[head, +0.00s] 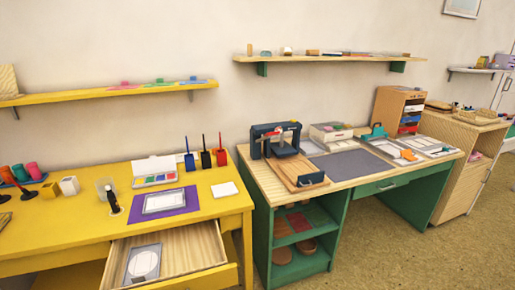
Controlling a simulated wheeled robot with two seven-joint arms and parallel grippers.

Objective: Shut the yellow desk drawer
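The yellow desk (75,228) fills the lower left of the head view. Its drawer (192,246) is pulled well out toward me, and its pale wooden inside shows. The drawer's yellow front (192,280) is partly cut off by the bottom edge of the picture. A flat grey-framed item with a pale round shape (142,263) lies in the left part of the drawer. The drawer handle is not visible. Neither of my grippers is in view.
A green desk (338,205) stands to the right, with a narrow gap between. Floor (400,260) is clear at the front right.

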